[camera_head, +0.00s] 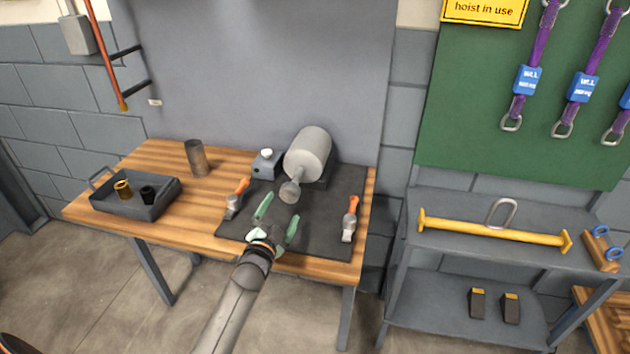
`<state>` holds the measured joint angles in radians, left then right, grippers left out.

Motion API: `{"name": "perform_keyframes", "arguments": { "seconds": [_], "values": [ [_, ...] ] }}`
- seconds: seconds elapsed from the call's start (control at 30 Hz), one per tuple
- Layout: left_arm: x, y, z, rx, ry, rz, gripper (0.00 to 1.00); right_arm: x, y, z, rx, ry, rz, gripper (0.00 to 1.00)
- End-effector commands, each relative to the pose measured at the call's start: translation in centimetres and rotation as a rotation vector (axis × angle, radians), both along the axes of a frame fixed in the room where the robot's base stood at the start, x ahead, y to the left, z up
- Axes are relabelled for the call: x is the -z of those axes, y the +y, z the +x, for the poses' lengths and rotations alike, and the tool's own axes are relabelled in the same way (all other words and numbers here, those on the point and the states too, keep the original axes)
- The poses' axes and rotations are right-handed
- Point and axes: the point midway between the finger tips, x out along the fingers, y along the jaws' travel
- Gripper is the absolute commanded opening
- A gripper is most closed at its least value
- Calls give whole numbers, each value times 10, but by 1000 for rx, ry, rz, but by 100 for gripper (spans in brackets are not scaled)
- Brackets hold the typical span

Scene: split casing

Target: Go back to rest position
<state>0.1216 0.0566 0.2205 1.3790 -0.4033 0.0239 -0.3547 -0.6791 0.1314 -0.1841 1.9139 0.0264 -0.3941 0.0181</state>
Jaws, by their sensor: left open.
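My left gripper (279,216) is open, its two green fingers spread over the front part of the dark mat (322,240) on the wooden workbench. Nothing shows between the fingers. Beyond the fingertips, a light grey cylindrical casing (308,152) lies at the back of the mat, with a narrower round end (290,191) pointing toward the gripper. The gripper appears apart from it. My left arm reaches up from the bottom of the view. My right gripper is not in view.
Orange-handled tools lie left (236,200) and right (350,219) on the mat. A small grey box (266,165) stands beside the casing. A grey tray (150,208) and upright metal cylinder (196,158) are on the left. A grey shelf (462,203) with a yellow bar stands right.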

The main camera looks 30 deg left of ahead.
Motion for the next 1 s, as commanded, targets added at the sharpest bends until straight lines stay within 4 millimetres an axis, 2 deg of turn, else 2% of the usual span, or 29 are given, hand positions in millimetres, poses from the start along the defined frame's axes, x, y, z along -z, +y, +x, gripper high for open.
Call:
{"name": "perform_keyframes", "arguments": {
  "seconds": [0.23,0.37,0.57,0.7,0.8,1.0],
  "values": [
    [4,-1,-5,-8,23,-16,99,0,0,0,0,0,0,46],
    [17,-5,-28,-38,115,-85,99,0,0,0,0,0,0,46],
    [47,-34,-97,-102,367,-277,99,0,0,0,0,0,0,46],
    [62,-66,-159,-137,569,-412,99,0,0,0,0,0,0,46],
    [66,-87,-200,-155,696,-487,99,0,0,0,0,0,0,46],
    [64,-118,-264,-175,886,-578,99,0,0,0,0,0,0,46]
  ]
}}
